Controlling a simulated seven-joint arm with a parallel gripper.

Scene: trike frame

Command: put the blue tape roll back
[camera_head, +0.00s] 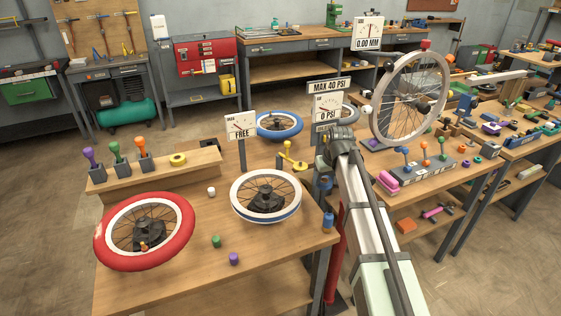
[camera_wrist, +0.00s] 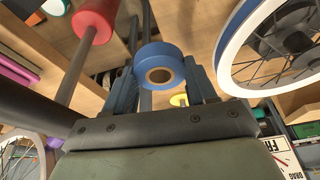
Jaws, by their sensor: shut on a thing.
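The blue tape roll (camera_wrist: 158,66) is between the two blue fingers of my gripper (camera_wrist: 160,82) in the wrist view. Its brown core faces the camera. My gripper is shut on it. In the head view my arm reaches over the right part of the front workbench, and the roll cannot be clearly told apart there.
The white-rimmed wheel (camera_head: 266,196) is close to my gripper and fills the wrist view's right side (camera_wrist: 262,45). A red-tyred wheel (camera_head: 174,203), green cup (camera_head: 216,241) and purple cup (camera_head: 234,258) stand on the bench. Gauge signs (camera_head: 327,107) rise behind.

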